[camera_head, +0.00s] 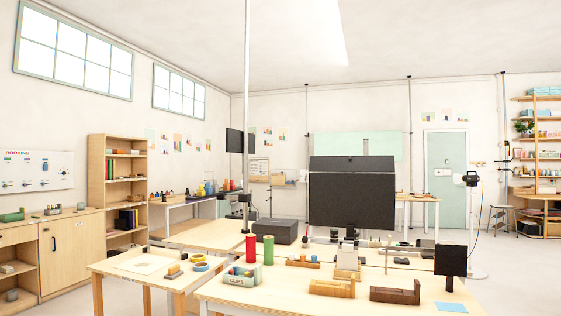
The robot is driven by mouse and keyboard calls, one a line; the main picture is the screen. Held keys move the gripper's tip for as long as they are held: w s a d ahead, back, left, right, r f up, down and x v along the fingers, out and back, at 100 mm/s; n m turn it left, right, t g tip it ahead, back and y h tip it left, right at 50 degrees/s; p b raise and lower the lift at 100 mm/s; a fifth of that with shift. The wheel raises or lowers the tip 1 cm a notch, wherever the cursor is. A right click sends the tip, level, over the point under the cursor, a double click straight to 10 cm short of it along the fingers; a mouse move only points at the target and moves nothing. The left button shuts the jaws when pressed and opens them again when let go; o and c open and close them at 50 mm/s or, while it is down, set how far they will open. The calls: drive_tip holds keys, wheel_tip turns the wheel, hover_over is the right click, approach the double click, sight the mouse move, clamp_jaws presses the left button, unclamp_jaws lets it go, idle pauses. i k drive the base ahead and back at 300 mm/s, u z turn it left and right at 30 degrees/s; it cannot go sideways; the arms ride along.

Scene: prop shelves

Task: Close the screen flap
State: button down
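A large black screen (350,200) stands upright on the table, right of the middle in the head view. A narrow dark strip (352,162) runs along its top edge, set off from the main panel by a thin seam. I take this strip or the panel below it for the screen flap, but I cannot tell which. The hinge and the back of the screen are hidden. My gripper cannot be made out in the head view.
A dark grey box (275,230) stands left of the screen. Red and green cylinders (268,250), a clips tray (240,275) and wooden blocks (395,294) lie on the front table. A smaller black panel (450,260) stands at the right. Clear floor shows at the right.

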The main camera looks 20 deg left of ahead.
sight(383, 164)
drive_tip(key=u, duration=0.75)
drive_tip(key=i, duration=2.7)
drive_tip(key=z, duration=0.5)
drive_tip(key=i, duration=0.3)
drive_tip(key=z, duration=0.3)
